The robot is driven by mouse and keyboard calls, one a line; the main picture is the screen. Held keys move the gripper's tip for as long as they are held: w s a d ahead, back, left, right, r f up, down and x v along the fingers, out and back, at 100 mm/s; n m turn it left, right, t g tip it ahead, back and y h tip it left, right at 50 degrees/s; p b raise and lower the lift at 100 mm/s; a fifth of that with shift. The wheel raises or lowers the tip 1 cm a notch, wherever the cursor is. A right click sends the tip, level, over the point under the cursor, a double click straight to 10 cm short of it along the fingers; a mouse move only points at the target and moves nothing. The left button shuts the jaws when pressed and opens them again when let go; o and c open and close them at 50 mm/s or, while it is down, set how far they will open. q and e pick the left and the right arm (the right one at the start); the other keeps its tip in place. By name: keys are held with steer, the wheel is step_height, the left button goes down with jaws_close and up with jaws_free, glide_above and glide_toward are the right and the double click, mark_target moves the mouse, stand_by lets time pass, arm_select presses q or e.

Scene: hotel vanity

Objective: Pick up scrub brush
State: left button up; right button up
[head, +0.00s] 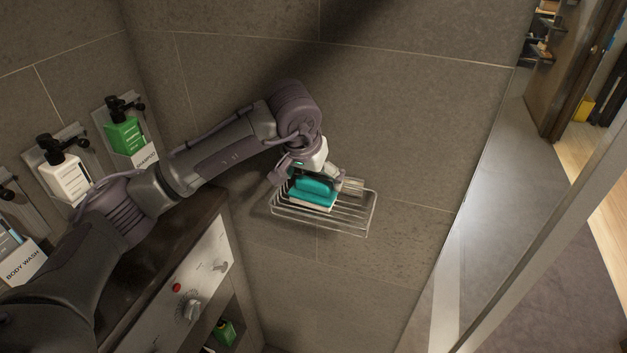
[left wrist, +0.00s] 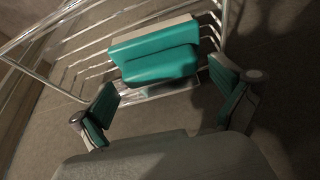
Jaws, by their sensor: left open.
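The scrub brush (head: 313,192) has a teal body with a pale strip along its edge. It rests in a wire basket (head: 352,232) on the tiled wall. In the left wrist view the brush (left wrist: 158,54) lies ahead of my fingers. My left gripper (head: 312,178) is at the basket, right by the brush, and partly covers it in the head view. In the left wrist view my left gripper (left wrist: 165,98) is open, its teal-padded fingers spread to either side below the brush, with nothing between them. My right gripper does not show.
A green shampoo bottle (head: 124,136), a white bottle (head: 66,180) and a body wash holder (head: 26,264) are on the left wall. A dark ledge with a control panel (head: 190,300) is below my arm. A glass-door frame (head: 545,255) stands at right.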

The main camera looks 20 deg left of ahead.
arm_select(q)
steer(key=shift+w+f, duration=0.2)
steer(key=shift+f, duration=0.3)
steer(key=c, duration=1)
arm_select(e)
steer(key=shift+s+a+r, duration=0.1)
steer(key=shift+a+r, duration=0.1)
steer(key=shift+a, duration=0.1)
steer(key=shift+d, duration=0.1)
